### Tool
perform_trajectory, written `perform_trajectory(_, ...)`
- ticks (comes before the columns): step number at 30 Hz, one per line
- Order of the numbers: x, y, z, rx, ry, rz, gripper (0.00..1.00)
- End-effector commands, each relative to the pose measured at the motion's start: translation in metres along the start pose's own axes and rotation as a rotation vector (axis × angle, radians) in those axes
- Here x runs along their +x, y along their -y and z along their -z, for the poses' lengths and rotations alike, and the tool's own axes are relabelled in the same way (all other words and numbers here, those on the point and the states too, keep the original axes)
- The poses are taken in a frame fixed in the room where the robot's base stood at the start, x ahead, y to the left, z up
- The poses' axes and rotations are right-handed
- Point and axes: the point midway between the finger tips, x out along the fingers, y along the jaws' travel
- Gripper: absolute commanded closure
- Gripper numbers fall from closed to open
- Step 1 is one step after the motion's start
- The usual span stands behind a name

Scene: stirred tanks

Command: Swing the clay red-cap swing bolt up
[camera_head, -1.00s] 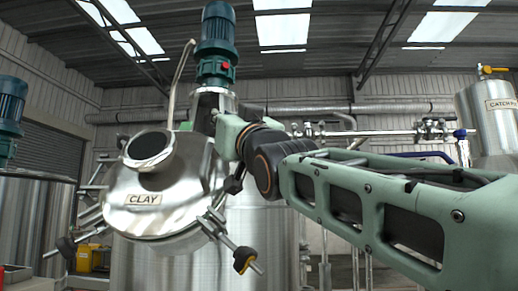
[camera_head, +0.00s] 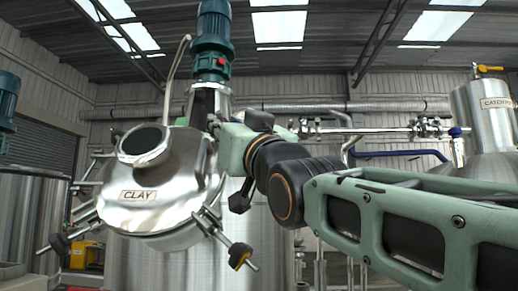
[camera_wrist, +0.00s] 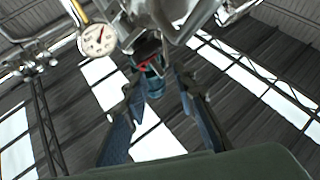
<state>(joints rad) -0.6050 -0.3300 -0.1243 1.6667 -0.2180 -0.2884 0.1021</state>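The CLAY tank (camera_head: 185,225) stands left of centre in the head view, its round lid (camera_head: 150,205) tilted up towards me. Several swing bolts with dark knobs surround the lid. A yellow-marked knob (camera_head: 240,257) hangs at the lower right, and a plain dark one (camera_head: 60,246) sits at the lower left. I cannot make out a red-cap bolt. My gripper (camera_wrist: 158,85) is open in the wrist view, its two dark fingers apart with no bolt visible between them. In the head view my forearm and wrist reach behind the lid's right side, where my fingers are hidden.
A teal motor (camera_head: 213,42) with a red part stands above the tank; a similar motor (camera_wrist: 152,82) shows beyond my fingers. A pressure gauge (camera_wrist: 97,40) and metal fittings are close in the wrist view. A catch pot (camera_head: 487,115) stands right; pipes run behind.

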Motion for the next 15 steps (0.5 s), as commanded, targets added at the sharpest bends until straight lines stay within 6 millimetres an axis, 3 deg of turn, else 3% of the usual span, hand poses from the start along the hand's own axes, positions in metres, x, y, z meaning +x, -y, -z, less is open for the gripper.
perform_trajectory(6,-0.039,0.001,0.006,0.000,-0.010,0.001,0.75)
perform_trajectory(15,-0.063,0.002,0.007,0.000,-0.013,0.002,0.75)
